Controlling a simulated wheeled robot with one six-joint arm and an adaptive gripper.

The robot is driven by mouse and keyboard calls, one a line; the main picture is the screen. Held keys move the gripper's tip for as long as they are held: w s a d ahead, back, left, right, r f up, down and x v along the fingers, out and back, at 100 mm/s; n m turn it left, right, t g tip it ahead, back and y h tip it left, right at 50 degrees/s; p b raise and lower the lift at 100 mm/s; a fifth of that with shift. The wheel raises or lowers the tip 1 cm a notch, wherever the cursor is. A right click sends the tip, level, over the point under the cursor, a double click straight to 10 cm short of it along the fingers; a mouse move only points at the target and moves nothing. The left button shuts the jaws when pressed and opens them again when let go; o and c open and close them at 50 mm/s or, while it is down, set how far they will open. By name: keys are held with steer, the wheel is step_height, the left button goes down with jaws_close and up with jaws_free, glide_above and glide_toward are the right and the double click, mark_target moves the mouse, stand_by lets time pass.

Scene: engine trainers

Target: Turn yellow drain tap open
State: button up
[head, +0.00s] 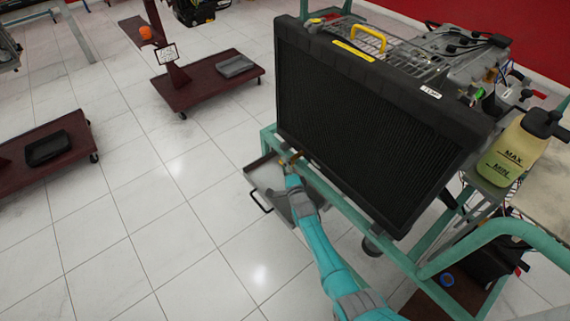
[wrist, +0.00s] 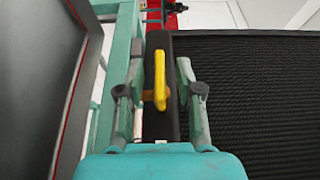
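The yellow drain tap (wrist: 159,80) shows in the wrist view as a yellow lever, long side up and down the picture, in front of a dark bar. My gripper (wrist: 159,90) is open, with one finger on each side of the tap and a visible gap on both sides. In the head view my gripper (head: 290,167) is at the lower left corner of the black radiator (head: 360,130). The tap (head: 295,158) is small there and partly hidden by my gripper.
The radiator stands on a green frame (head: 330,192). A grey tray (head: 266,180) with a black handle sits below my gripper. A coolant bottle (head: 513,150) is at right. Dark red trolleys (head: 195,90) stand at left on open tiled floor.

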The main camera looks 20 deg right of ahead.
steer(key=shift+w, duration=0.35)
jaws_close()
